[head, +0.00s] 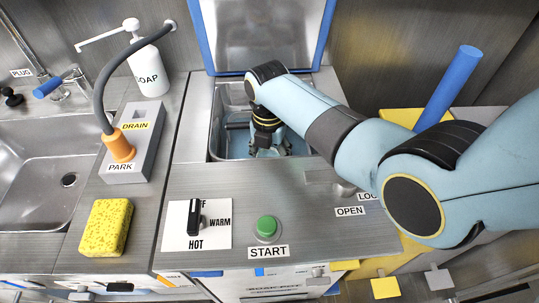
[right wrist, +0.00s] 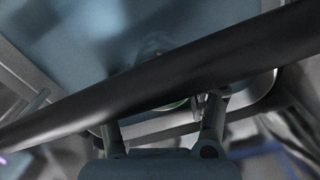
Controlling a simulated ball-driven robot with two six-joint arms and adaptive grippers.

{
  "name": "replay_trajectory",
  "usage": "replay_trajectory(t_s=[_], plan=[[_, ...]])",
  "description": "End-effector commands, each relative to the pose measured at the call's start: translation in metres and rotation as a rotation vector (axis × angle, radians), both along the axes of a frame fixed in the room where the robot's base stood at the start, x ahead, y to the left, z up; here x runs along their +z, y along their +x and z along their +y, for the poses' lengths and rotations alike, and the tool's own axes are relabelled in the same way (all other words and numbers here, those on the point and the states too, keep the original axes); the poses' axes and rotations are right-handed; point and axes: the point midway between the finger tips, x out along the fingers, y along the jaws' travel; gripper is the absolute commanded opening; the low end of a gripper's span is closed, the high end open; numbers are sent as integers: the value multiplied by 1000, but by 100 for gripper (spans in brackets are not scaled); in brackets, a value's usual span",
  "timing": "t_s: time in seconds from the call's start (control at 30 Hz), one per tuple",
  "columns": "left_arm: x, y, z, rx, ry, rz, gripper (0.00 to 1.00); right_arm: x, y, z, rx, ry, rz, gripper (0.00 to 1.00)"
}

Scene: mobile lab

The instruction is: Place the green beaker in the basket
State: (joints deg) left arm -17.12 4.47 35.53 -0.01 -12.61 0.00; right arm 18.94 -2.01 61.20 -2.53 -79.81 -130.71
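My right gripper (head: 268,148) reaches down into an open metal basin (head: 216,130) with a bluish interior in the head view. Its fingers are spread apart. In the right wrist view the fingers (right wrist: 165,115) also stand apart, with a dark bar crossing in front. A small green-tinted curved edge (right wrist: 178,104) shows between them, mostly hidden by the bar; it may be part of the green beaker, but I cannot tell. I cannot make out a whole green beaker or clearly identify the basket in either view. My left gripper is not in view.
The basin's blue-edged lid (head: 270,35) stands open behind. A drain hose block (head: 135,155), soap bottle (head: 150,68), yellow sponge (head: 106,227) and sink (head: 35,165) lie to the left. A dial (head: 195,220) and green START button (head: 267,226) are on the front panel.

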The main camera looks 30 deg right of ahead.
Motion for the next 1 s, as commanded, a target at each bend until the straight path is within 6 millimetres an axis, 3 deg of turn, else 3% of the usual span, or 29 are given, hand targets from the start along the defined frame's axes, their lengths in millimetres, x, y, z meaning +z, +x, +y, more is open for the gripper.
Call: replay_trajectory(t_s=[0.03, 0.1, 0.47, 1.0], plan=[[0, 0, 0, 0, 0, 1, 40, 0, 0, 0, 0, 0, 0, 67], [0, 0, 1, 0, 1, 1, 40, 0, 0, 0, 0, 0, 0, 76], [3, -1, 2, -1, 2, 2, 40, 7, 1, 0, 0, 0, -3, 76], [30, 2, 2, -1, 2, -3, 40, 111, 2, 1, 0, 0, -3, 76]])
